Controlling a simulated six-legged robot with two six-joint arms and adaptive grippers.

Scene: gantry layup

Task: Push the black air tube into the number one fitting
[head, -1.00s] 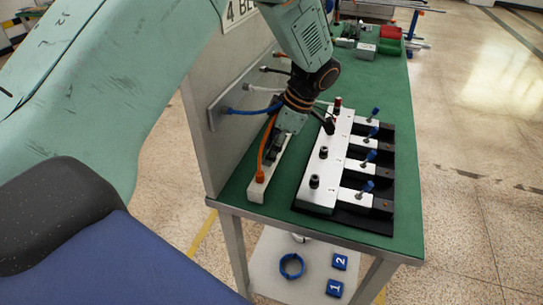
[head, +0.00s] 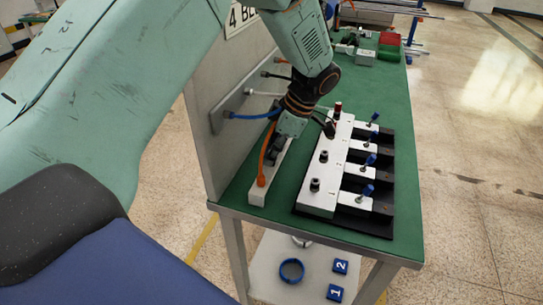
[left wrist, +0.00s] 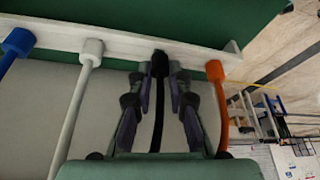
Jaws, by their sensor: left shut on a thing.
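The black air tube (left wrist: 159,115) shows in the left wrist view. Its black collar (left wrist: 160,62) is at a white rail (left wrist: 128,52), between the white and orange tubes. My left gripper (left wrist: 160,78) is shut on it, one finger on each side, at the rail. In the head view my left gripper (head: 275,158) is low over the white rail (head: 258,196), and the tube's end is hidden there. The white block (head: 318,203) carries several dark fittings. The nearest fitting (head: 315,185) seems to be number one, but its label is hard to read. My right gripper is not in view.
An orange tube (head: 263,158) and a blue tube (head: 252,116) run close to the gripper. A grey upright panel (head: 207,150) stands left. Blue-handled clamps (head: 365,193) flank the block's right. Green bench top (head: 270,209) is bare in front.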

